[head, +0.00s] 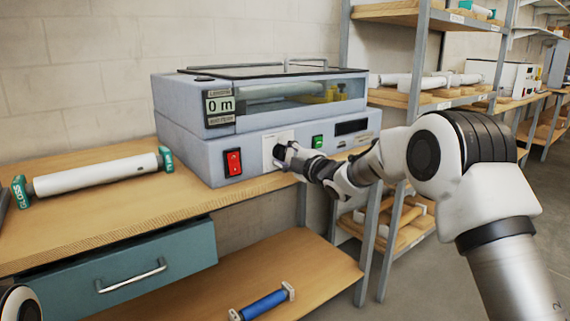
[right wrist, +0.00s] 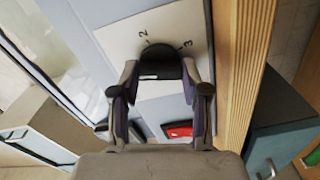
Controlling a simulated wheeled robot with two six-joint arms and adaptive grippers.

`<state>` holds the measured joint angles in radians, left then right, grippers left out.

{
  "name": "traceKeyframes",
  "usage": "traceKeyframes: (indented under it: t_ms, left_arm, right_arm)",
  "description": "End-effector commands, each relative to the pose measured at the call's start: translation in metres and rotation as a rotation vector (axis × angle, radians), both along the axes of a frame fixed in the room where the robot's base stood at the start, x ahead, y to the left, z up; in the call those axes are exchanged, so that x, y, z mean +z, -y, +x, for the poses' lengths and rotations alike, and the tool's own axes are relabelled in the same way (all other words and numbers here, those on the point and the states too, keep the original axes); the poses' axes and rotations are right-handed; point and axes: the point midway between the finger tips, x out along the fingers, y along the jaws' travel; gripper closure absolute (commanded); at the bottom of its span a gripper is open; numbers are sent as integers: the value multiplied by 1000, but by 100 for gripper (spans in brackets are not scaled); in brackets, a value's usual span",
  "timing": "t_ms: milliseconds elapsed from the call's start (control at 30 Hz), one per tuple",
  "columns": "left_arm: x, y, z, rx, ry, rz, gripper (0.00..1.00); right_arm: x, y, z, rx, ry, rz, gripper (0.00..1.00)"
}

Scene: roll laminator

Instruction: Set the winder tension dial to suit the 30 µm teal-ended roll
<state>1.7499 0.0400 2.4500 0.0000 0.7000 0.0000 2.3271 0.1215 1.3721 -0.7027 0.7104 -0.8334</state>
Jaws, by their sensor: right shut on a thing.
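The laminator (head: 215,150) stands on the wooden bench with a white dial plate (head: 269,148) on its front. My right gripper (head: 284,156) is at this plate and hides most of the dial in the head view. In the right wrist view, my right gripper (right wrist: 159,90) is shut on the dark round dial (right wrist: 160,62), one finger on each side. The numbers 2 and 3 show on the plate past the dial; its pointer cannot be made out. The teal-ended roll (head: 95,174) lies on the bench at left, with "GLOSS" on its near end. My left gripper is not in view.
A red switch (head: 233,162) is left of the dial and a green button (head: 318,141) right of it. A teal drawer (head: 130,275) is below the bench. A blue roll (head: 263,304) lies on the lower shelf.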

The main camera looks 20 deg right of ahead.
Motion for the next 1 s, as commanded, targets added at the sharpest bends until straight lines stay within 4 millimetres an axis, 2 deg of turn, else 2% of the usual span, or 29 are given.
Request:
traceKeyframes:
  t_ms: [33,333,967,1000]
  left_arm:
    - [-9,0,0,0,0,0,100]
    - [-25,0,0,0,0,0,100]
    - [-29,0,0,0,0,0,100]
    - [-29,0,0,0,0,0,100]
  right_arm:
    - [-2,0,0,-1,18,-33,89]
    - [0,0,0,0,77,-197,89]
    - [1,0,0,0,97,-259,89]
    - [1,0,0,0,97,-258,51]
